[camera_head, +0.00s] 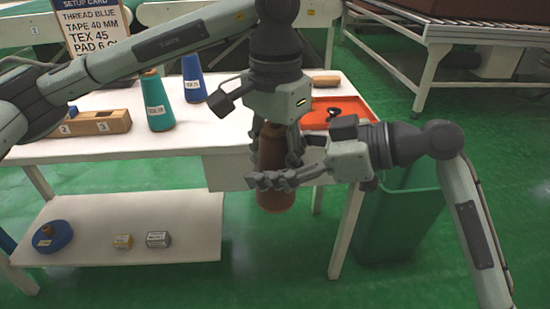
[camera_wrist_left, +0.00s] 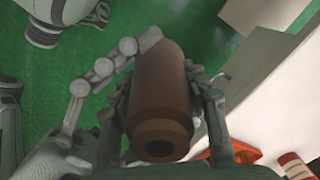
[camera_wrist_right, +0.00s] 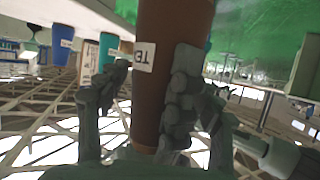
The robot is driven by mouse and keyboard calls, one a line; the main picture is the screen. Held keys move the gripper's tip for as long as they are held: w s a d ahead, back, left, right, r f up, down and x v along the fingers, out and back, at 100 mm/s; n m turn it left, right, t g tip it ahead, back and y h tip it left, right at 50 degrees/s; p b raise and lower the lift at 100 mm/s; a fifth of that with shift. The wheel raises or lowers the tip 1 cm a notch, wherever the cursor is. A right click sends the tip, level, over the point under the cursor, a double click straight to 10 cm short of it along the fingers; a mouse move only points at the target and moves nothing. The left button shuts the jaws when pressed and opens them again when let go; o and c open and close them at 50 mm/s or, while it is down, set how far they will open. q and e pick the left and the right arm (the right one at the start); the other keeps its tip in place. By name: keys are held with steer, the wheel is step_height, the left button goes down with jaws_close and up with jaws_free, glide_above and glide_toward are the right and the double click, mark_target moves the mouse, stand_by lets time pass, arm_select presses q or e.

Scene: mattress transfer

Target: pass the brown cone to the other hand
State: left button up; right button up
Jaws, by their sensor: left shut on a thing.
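The brown cone (camera_head: 275,172) hangs upright in the air in front of the table. My left gripper (camera_head: 276,135) comes from above and is shut on its upper part; the left wrist view shows the cone (camera_wrist_left: 160,95) between its fingers. My right gripper (camera_head: 280,178) reaches in from the right at the cone's lower part, with a finger across its front. In the right wrist view, the cone (camera_wrist_right: 165,75) with a white label stands between the right fingers. One finger overlaps it; the other looks apart from it, so this gripper appears open. Contact there is unclear.
The white table (camera_head: 110,143) bears a teal cone (camera_head: 158,105), a blue cone (camera_head: 194,80), a numbered wooden block (camera_head: 100,122) and an orange tray (camera_head: 360,103). A green bin (camera_head: 400,220) stands at the right. A low shelf (camera_head: 190,215) holds a blue spool and small boxes.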

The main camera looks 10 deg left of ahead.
steer(key=c, duration=1.2)
steer(key=o, duration=1.3)
steer(key=shift+d, duration=0.1)
arm_select(q)
steer(key=shift+a+r, duration=0.1)
steer(key=shift+r, duration=0.1)
arm_select(e)
steer(key=v, duration=1.2)
steer(key=shift+f, duration=0.1)
steer(key=shift+o, duration=0.2)
steer(key=shift+w, duration=0.1)
arm_select(q)
steer(key=a+r+n, duration=0.3)
steer(key=r, duration=0.2)
steer(key=shift+a, duration=0.35)
arm_select(e)
steer(key=a+f+g, duration=0.1)
steer(key=a, duration=0.4)
steer(key=w+a+f+n+g, duration=0.1)
steer(key=a, duration=0.5)
steer(key=a+f+n, duration=0.1)
steer(key=a, duration=0.5)
steer(key=shift+w+f+g, duration=0.2)
steer(key=shift+w+g, duration=0.05)
steer(key=shift+g, duration=0.15)
